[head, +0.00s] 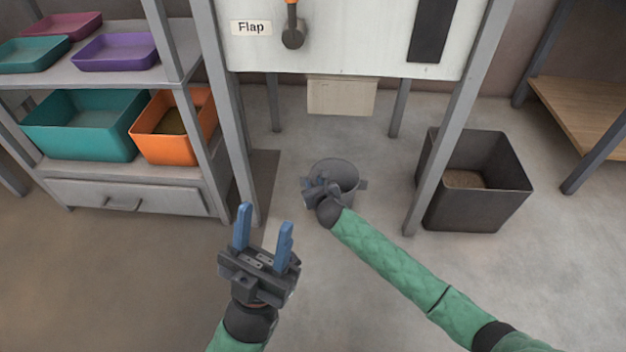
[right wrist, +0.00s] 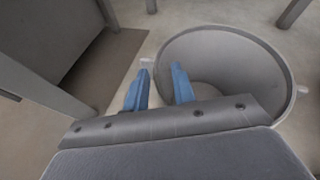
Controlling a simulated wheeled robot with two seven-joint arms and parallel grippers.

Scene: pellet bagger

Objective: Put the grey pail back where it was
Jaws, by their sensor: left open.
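The grey pail (head: 346,172) is upright below the chute, between the legs of the bagger, and looks empty. Small lugs stick out at its sides. In the right wrist view the pail (right wrist: 235,48) shows its round open rim. My right gripper (head: 317,183) is at the pail's left side. Its blue fingers (right wrist: 160,82) straddle the near left rim, one inside and one outside, with a gap between them. My left gripper (head: 264,235) is open and empty, in front and to the left of the pail.
The bagger (head: 350,40) has a Flap handle (head: 292,35) and a pale chute (head: 341,96). A dark bin (head: 480,205) with brown contents stands right of its right front leg. Shelves with trays and a drawer (head: 130,198) stand left. The front floor is clear.

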